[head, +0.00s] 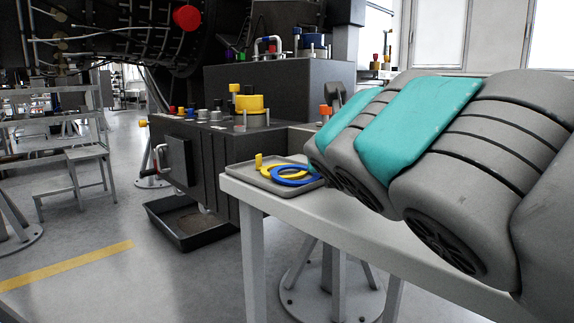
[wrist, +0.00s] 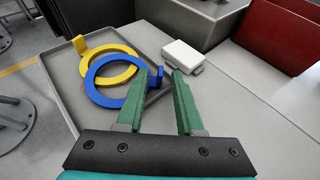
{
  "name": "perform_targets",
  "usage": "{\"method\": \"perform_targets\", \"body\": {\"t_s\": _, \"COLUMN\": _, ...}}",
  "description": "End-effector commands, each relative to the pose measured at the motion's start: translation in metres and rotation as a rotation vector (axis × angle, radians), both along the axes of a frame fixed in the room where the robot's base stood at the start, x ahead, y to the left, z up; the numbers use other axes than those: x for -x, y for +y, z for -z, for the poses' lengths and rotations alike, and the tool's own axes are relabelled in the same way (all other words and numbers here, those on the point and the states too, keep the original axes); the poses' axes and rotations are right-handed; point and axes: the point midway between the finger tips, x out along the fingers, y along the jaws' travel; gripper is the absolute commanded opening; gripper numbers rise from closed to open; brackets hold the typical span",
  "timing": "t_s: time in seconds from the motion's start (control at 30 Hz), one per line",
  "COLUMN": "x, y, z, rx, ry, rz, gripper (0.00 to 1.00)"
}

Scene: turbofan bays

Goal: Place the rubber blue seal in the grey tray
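The blue seal (wrist: 88,82) is a flat ring with a small raised tab (wrist: 155,80). It is over the right part of the grey tray (wrist: 66,85), partly overlapping a yellow ring; I cannot tell whether it rests on the tray or is raised. The seal (head: 297,182) and tray (head: 243,174) also show in the head view. My gripper (wrist: 159,72) has green fingers, open, with the seal's tab between their tips. A gap shows between the tab and the right finger. In the head view my arm hides the gripper.
The yellow ring (wrist: 127,52) with an upright tab lies in the tray. A white box (wrist: 183,56) sits right of the tray on the light table (wrist: 240,110). A red bin (wrist: 280,38) and a dark grey block (wrist: 195,15) stand behind. Right of my fingers the table is clear.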

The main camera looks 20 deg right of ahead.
Motion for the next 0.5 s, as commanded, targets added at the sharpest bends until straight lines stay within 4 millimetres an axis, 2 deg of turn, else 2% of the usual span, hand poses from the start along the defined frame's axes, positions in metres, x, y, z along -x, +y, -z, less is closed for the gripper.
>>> {"method": "perform_targets", "body": {"t_s": 0.17, "x": 0.006, "y": 0.003, "z": -0.004, "rx": 0.002, "ry": -0.001, "rz": 0.0, "gripper": 0.36}}
{"method": "perform_targets", "body": {"t_s": 0.5, "x": 0.053, "y": 0.025, "z": -0.027, "rx": 0.001, "ry": -0.004, "rz": -0.003, "gripper": 0.36}}
